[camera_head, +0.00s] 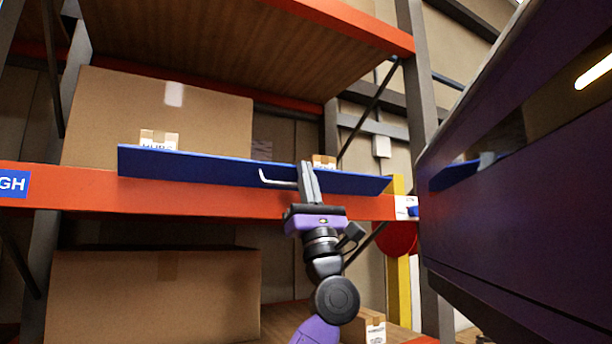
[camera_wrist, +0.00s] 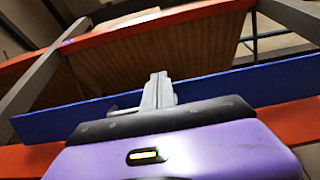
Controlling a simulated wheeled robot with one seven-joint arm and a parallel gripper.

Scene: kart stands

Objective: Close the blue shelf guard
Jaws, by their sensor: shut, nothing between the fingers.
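The blue shelf guard (camera_head: 210,168) is a long flat panel along the front of the middle shelf in the head view, tilted slightly down to the right. A pale bent handle (camera_head: 276,180) sticks out from its face right of centre. My gripper (camera_head: 306,165) is shut and empty, its fingers upright in front of the guard just right of the handle. Whether the fingers touch the guard or handle I cannot tell. In the wrist view the guard (camera_wrist: 60,121) crosses behind my gripper (camera_wrist: 159,76), and the handle is mostly hidden by the fingers.
An orange shelf beam (camera_head: 80,190) runs below the guard. A large cardboard box (camera_head: 110,110) and smaller boxes stand behind it. An upper wooden shelf (camera_head: 220,40) hangs overhead. A dark purple panel (camera_head: 520,210) fills the right side. A yellow post (camera_head: 399,270) stands right of the arm.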

